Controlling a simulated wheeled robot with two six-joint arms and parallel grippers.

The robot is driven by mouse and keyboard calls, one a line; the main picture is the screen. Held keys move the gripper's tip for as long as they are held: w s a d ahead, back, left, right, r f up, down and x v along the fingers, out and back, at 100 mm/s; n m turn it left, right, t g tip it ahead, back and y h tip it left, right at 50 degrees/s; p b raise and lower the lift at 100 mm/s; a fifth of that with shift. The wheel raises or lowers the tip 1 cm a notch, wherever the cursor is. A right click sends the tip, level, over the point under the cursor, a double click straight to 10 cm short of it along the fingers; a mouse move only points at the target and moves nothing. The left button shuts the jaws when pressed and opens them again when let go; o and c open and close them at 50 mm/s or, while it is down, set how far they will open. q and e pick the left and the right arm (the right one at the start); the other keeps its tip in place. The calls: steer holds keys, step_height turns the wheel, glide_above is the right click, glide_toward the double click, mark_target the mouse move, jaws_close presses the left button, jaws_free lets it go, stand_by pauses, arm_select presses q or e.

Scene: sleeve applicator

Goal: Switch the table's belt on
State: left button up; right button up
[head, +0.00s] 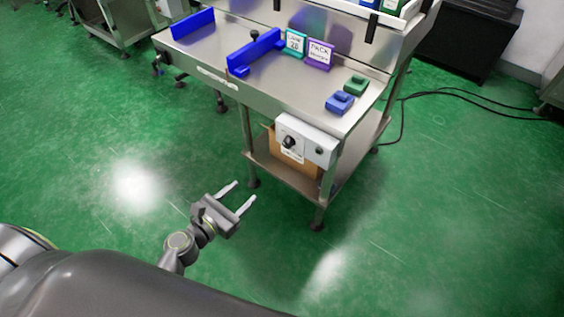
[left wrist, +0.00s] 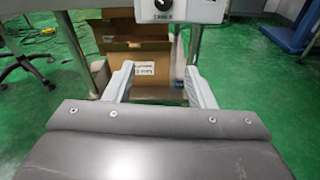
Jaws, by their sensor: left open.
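A steel table (head: 215,60) stands ahead of me in the head view. A pale control box (head: 307,142) hangs under its front edge at the right end. It carries a black rotary knob (head: 289,142) on a white plate and a small dark round button (head: 319,151). In the left wrist view the knob (left wrist: 163,4) shows at the top edge, above a printed label too small to read surely. My left gripper (head: 243,195) is open and empty, below and left of the box, apart from it. My right gripper is not in view.
Blue guides (head: 256,52), a teal sign, a purple sign (head: 319,54), a green block (head: 356,85) and a blue block (head: 340,102) are on the tabletop. A cardboard box (left wrist: 140,72) sits on the lower shelf. Table legs flank it. The green floor before the table is clear.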

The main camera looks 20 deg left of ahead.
arm_select(q)
step_height(320, 180, up, 2)
steer(key=n+t+b, duration=0.1)
steer(key=n, duration=0.1)
steer(key=p, duration=0.1)
glide_toward(285, 145)
steer(key=shift+h, duration=0.4)
steer(key=x, duration=0.7)
steer(key=shift+w+a+f, duration=0.1)
steer(key=shift+f, duration=0.1)
steer(key=shift+x, duration=0.75)
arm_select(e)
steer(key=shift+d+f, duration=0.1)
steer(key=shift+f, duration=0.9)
arm_select(q)
steer(key=c, duration=1)
